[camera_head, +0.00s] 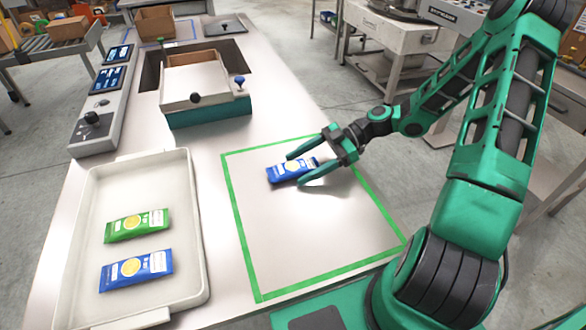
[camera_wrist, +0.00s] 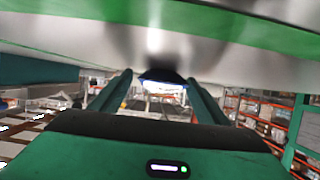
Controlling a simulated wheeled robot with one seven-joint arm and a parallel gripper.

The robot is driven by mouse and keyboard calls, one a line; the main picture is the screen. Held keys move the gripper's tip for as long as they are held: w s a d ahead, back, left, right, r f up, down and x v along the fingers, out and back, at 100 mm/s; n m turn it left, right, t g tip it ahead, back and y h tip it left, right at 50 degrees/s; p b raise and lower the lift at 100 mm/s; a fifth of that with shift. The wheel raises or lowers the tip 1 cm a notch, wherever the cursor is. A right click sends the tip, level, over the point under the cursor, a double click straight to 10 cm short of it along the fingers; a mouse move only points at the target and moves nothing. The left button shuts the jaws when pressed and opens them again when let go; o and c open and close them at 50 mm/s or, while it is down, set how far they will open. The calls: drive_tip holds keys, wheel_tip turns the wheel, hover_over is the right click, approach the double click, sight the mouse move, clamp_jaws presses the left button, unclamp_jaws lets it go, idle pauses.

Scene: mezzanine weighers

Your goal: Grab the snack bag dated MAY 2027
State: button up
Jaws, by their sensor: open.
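A blue snack bag (camera_head: 284,172) with a pale round mark lies inside the green-outlined square on the metal table. My gripper (camera_head: 296,170) is open low over the table, with one finger on each side of this bag. In the wrist view, the gripper (camera_wrist: 160,80) shows both fingers apart, with the dark bag (camera_wrist: 166,77) between their tips. A green bag (camera_head: 137,225) and another blue bag (camera_head: 136,270) lie in the white tray. No printed date is readable on any bag.
The white tray (camera_head: 194,245) has raised walls and stands left of the green outline (camera_head: 238,225). A weigher with a box-like top (camera_head: 195,85) stands behind. A control panel (camera_head: 95,125) lines the table's left edge. The front of the outlined square is clear.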

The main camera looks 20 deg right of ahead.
drive_tip(key=shift+a, duration=0.1)
drive_tip(key=shift+c, duration=0.6)
drive_tip(key=c, duration=1)
